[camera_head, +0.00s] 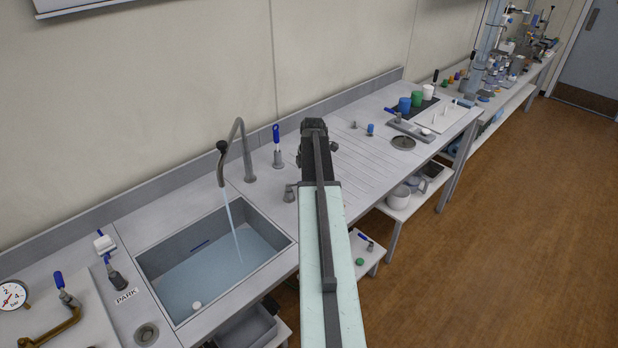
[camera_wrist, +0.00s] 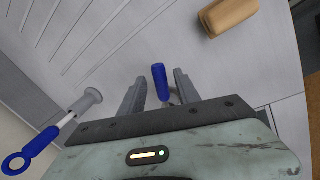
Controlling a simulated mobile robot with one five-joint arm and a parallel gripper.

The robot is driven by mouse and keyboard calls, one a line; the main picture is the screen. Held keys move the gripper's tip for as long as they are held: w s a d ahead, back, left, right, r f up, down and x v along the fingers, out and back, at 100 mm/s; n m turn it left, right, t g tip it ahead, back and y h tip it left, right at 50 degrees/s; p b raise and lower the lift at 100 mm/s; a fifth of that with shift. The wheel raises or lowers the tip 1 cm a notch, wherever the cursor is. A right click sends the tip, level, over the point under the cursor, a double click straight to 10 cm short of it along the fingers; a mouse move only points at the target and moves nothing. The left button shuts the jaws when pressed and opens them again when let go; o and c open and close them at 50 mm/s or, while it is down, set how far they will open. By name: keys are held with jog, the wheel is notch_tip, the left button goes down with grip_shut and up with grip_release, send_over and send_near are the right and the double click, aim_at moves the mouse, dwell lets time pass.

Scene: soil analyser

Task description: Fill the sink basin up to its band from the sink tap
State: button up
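The sink basin (camera_head: 270,219) holds pale blue water (camera_head: 205,280). A short dark blue mark (camera_head: 200,246), perhaps the band, shows on its back wall near the waterline. The sink tap (camera_head: 243,135) has a curved grey spout, and a stream (camera_head: 233,222) runs from it into the water. A blue-handled lever (camera_head: 277,134) stands upright right of the spout. My gripper (camera_wrist: 160,92) is over the worktop right of this lever. In the wrist view its fingers are apart, with a blue handle (camera_wrist: 160,81) between them; I cannot tell which handle this is or whether they touch it.
A small white round thing (camera_head: 197,305) is in the basin. In the wrist view a blue ring-ended handle (camera_wrist: 38,148) on a white stem lies left, and a tan block (camera_wrist: 228,16) lies upper right. Cups (camera_head: 404,104) and a tray stand farther right. The ribbed drainer is mostly bare.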

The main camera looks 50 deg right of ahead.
jog(key=shift+r, duration=0.1)
notch_tip(320, 180, up, 8)
jog(key=s+p, duration=0.1)
jog(key=p, duration=0.6)
jog(key=shift+s+a+f+p, duration=0.15)
jog(key=shift+a+f+p, duration=0.1)
jog(key=shift+a+p, duration=0.1)
jog(key=shift+s+f, duration=0.1)
